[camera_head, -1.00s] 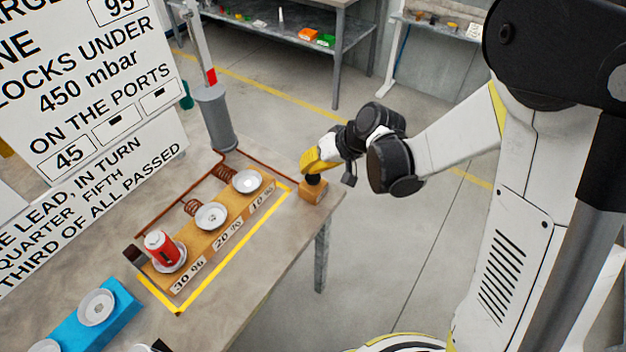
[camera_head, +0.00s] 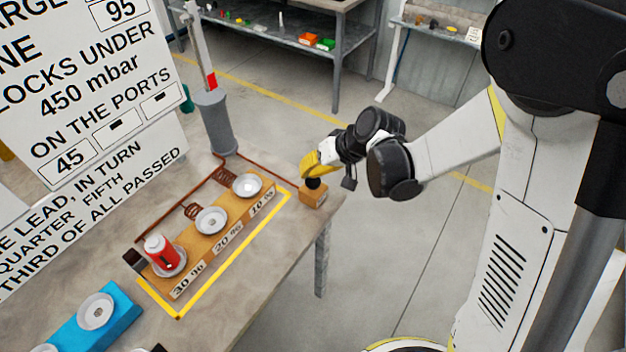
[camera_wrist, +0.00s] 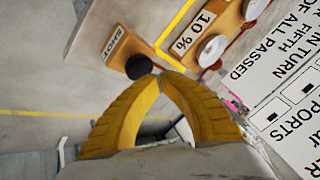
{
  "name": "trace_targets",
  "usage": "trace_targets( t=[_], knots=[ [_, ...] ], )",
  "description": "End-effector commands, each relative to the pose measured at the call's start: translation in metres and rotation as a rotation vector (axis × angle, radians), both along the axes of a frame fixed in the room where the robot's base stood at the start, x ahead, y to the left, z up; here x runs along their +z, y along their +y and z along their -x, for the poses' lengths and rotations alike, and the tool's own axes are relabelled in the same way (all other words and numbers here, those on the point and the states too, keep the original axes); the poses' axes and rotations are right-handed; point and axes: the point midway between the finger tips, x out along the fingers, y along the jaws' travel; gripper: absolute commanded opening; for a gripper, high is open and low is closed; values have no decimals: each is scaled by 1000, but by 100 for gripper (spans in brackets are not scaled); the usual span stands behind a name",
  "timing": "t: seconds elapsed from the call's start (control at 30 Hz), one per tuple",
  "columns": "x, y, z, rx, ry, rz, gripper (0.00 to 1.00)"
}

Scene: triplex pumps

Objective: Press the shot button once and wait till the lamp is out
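The shot button is a black knob (camera_wrist: 138,67) on a small orange-brown box (camera_head: 313,196) at the table's right corner. The box reads "SHOT" in the wrist view (camera_wrist: 117,49). My gripper (camera_head: 313,176) has its yellow fingers pointing down at the knob from above. In the wrist view the fingertips (camera_wrist: 159,79) come together right beside the knob, with nothing seen between them. Whether they touch or press the knob I cannot tell. I cannot pick out a lamp for certain; a red piece (camera_head: 212,80) sits on the post above the grey cylinder (camera_head: 215,122).
An orange-brown block (camera_head: 195,263) carries several white dishes, labelled 10 %, 20 % and 30 %. A red can (camera_head: 159,251) stands on the 30 % dish. A blue block (camera_head: 122,305) lies at the front left. A large sign (camera_head: 85,75) stands behind. Open floor lies right of the table.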

Motion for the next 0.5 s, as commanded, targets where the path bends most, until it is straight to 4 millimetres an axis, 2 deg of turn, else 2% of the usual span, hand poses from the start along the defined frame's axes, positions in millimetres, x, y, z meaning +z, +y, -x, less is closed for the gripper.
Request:
trace_targets(
  t=[0.27,0.5],
  knots=[
    [-1,0,0,0,0,0,0],
    [-9,0,0,0,0,0,0]
  ],
)
